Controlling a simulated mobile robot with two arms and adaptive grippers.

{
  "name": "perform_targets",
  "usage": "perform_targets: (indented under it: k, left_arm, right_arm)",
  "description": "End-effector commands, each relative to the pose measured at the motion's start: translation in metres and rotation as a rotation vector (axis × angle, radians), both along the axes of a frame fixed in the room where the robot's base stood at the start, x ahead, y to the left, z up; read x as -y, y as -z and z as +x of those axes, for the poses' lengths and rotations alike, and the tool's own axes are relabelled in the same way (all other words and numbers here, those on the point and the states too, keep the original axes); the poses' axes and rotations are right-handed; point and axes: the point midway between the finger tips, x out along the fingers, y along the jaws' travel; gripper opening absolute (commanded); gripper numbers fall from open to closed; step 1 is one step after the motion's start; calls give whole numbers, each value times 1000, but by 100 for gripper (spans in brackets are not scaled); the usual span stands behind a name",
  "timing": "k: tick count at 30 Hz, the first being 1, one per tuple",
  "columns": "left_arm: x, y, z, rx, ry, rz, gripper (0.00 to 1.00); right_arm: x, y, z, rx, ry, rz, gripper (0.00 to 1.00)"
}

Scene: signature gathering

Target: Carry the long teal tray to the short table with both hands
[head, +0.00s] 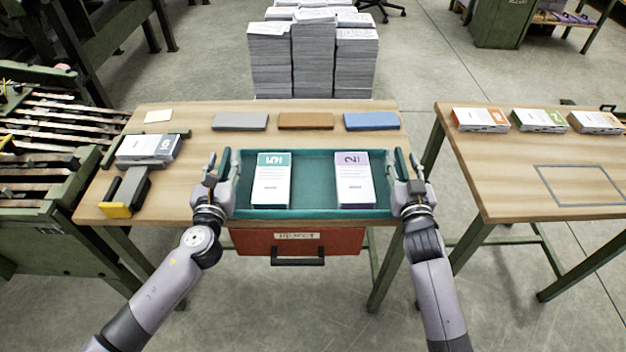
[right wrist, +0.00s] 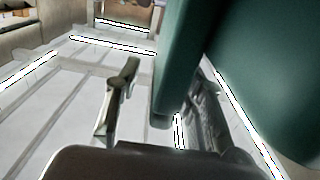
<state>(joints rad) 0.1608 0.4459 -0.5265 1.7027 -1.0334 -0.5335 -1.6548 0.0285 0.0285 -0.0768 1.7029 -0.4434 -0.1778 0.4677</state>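The long teal tray (head: 313,212) lies on the near part of the wooden table in front of me. It holds two paper stacks, one with a teal "5" header (head: 271,185) and one with a purple "2" header (head: 354,185). My left gripper (head: 217,172) is at the tray's left end, its fingers apart. My right gripper (head: 408,172) is at the right end. In the right wrist view its fingers (right wrist: 160,100) are apart, with a teal end piece (right wrist: 178,65) reaching between them and a gap on the left side. The other table (head: 500,170) stands to the right.
A dark rectangle outline (head: 580,186) marks clear space on the right table, with several paper stacks (head: 540,120) behind it. A floor gap separates the tables. A red "REJECT" drawer (head: 340,242) hangs below the tray. A dark stand with papers (head: 148,150) is left.

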Motion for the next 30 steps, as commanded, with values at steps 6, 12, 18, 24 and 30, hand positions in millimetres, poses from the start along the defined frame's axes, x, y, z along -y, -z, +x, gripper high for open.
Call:
perform_targets:
  k: [6,12,18,24,30]
  left_arm:
    - [0,0,2,0,1,0,37]
    - [0,0,2,0,1,-1,31]
    - [0,0,2,0,1,-1,17]
    - [0,0,2,0,1,0,4]
    - [0,0,2,0,0,0,0]
  right_arm:
    - [0,0,2,0,0,0,37]
    - [0,0,2,0,0,0,31]
    - [0,0,2,0,0,0,17]
    - [0,0,2,0,0,0,4]
    - [0,0,2,0,0,0,0]
